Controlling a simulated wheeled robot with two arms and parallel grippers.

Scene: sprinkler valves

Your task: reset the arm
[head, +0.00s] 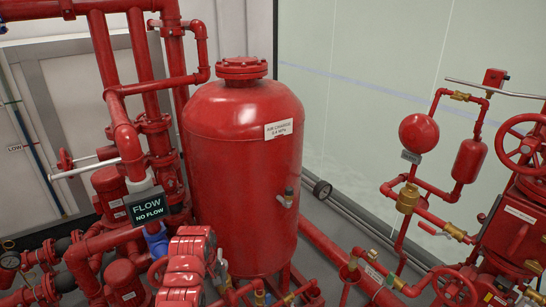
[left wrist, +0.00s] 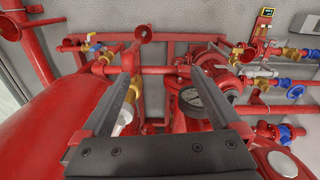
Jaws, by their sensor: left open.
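My left gripper (left wrist: 163,74) shows in the left wrist view, its two grey fingers spread apart with nothing held between them. Red pipework and a round pressure gauge (left wrist: 192,98) show behind the gap between the fingers; I cannot tell how far away they are. I cannot make out the left gripper clearly in the head view. My right gripper is in neither view.
A large red tank (head: 240,165) stands mid-view in the head view. A FLOW / NO FLOW sign (head: 147,206) and dense red pipes are left of it. A red handwheel (head: 522,140) is at the right. Blue-handled valves (left wrist: 296,92) show at right in the wrist view.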

